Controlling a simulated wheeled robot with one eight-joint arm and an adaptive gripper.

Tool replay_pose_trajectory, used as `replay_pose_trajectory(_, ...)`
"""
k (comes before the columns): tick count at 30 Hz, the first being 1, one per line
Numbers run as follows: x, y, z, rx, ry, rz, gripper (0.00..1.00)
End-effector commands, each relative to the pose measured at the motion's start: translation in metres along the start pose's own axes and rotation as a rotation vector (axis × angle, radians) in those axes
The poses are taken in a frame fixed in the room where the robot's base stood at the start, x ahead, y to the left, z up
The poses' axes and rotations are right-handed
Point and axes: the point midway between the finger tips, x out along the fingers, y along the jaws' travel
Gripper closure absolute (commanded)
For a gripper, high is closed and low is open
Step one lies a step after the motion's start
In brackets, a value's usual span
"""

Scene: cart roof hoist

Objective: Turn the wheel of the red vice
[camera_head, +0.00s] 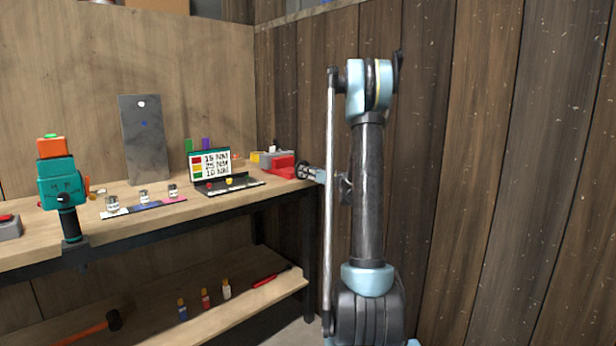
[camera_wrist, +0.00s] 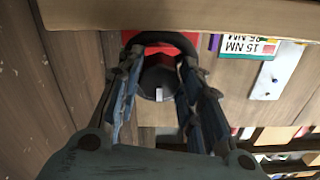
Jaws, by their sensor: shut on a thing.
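The red vice (camera_head: 281,167) sits at the right end of the workbench, near the corner of the wooden walls. Its dark round wheel (camera_head: 304,171) faces right, past the bench end. In the wrist view the wheel (camera_wrist: 160,38) is a dark ring in front of the red vice body (camera_wrist: 158,50), with a grey hub inside. My gripper (camera_head: 314,174) is at the wheel from the right. In the wrist view my gripper (camera_wrist: 159,66) has one finger on each side of the ring, shut on it. The fingers hide the ring's sides.
On the workbench (camera_head: 110,203) stand a laptop (camera_head: 211,164), small jars (camera_head: 144,196), a dark upright panel (camera_head: 145,140) and a teal device (camera_head: 62,185). A lower shelf (camera_head: 222,306) holds small bottles and a hammer (camera_head: 112,320). A plank wall (camera_head: 480,160) is close behind my arm.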

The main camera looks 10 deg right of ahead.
Motion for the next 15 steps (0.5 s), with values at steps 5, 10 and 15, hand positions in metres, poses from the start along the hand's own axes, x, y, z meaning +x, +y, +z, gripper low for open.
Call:
replay_pose_trajectory(5,0.0009,0.0015,-0.0009,0.167,0.002,0.002,0.90)
replay_pose_trajectory(10,0.0009,0.0017,-0.0010,0.329,0.002,0.003,0.90)
replay_pose_trajectory(15,0.0009,0.0020,-0.0012,0.490,0.003,0.003,0.90)
